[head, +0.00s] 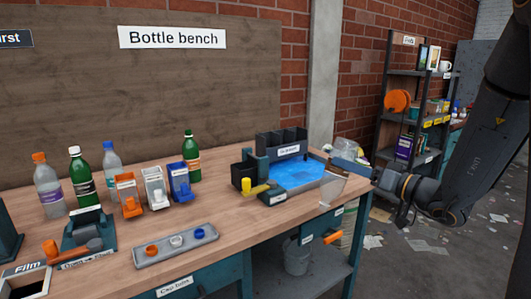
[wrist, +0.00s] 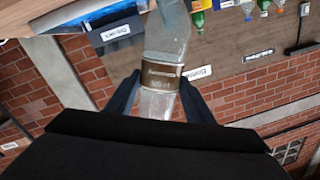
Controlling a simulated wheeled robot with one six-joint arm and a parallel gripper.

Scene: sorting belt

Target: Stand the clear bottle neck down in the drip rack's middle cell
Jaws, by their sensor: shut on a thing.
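My gripper (head: 350,168) is at the right end of the bench in the head view. In the wrist view its two dark fingers (wrist: 158,100) are shut on the clear bottle (wrist: 168,38), around its dark brown label. The bottle is empty-looking and see-through; which end is its neck is hard to tell. In the head view a pale clear shape (head: 333,187) below the fingers seems to be the bottle. The dark drip rack (head: 283,145) stands at the back of the wash basin, left of my gripper; it also shows in the wrist view (wrist: 112,30). Its cell floors are hidden.
The basin of blue water (head: 292,177) lies in front of the rack. A black box (head: 244,176) and a yellow-handled tool (head: 256,188) are at its left. Several bottles, three small bins and a cap tray (head: 176,246) fill the bench further left.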

